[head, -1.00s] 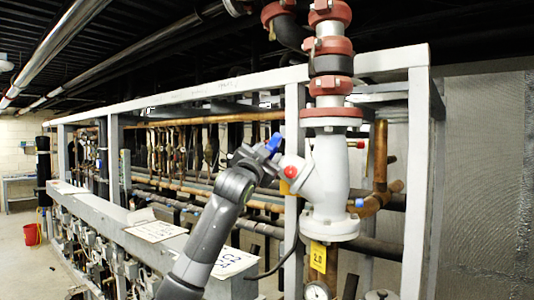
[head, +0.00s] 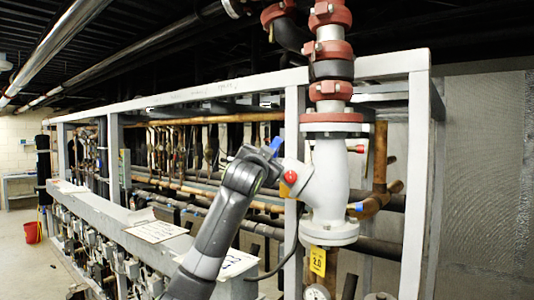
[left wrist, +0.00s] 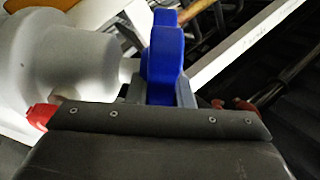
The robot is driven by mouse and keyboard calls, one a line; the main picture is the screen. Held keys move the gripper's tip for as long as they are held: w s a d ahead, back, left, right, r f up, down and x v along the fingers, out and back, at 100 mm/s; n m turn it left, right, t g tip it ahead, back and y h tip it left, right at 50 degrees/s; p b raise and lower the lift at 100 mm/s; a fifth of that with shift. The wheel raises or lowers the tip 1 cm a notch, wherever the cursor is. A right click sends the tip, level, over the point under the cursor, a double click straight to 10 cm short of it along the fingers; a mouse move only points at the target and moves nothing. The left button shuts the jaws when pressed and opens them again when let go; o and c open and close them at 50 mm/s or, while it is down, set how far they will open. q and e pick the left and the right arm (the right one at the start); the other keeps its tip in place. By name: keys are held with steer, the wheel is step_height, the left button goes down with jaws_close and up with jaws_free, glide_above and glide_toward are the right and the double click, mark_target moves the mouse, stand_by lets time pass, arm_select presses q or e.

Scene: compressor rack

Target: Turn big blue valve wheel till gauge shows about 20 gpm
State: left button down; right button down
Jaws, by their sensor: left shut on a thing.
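The blue valve wheel (head: 276,144) sits on the left side branch of the white valve body (head: 329,185). In the left wrist view the wheel (left wrist: 166,55) stands edge-on between my fingers. My left gripper (head: 268,155) is shut on the wheel; in the wrist view its grey fingertips (left wrist: 160,92) press at the wheel's lower part. A round gauge (head: 317,292) is at the bottom edge below the valve, cut off by the frame, and its reading is not legible. A yellow tag (head: 318,261) marked 2.0 hangs above it. My right gripper is not in view.
A red knob (head: 290,177) is on the valve branch close to my gripper. A small blue part (head: 355,208) is at the valve's right. Grey frame posts (head: 415,180) and copper pipes (head: 380,160) stand around the valve. A grey ledge (head: 110,215) with papers runs left.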

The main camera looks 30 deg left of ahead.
arm_select(q)
steer(key=shift+w+d+r+n+g+y+p, duration=0.1)
steer(key=shift+r+n+g+y+p, duration=0.4)
steer(key=shift+g+p, duration=0.4)
steer(key=shift+f+n+g+y+p, duration=0.1)
steer(key=shift+n+g+y+p, duration=0.3)
steer(key=shift+g, duration=0.8)
steer(key=n+g, duration=0.1)
steer(key=g, duration=0.3)
steer(key=n+g, duration=0.1)
steer(key=g, duration=0.1)
steer(key=shift+w+n+y, duration=0.25)
steer(key=shift+n+y, duration=0.05)
steer(key=shift+g, duration=0.3)
steer(key=c, duration=1.3)
jaws_free()
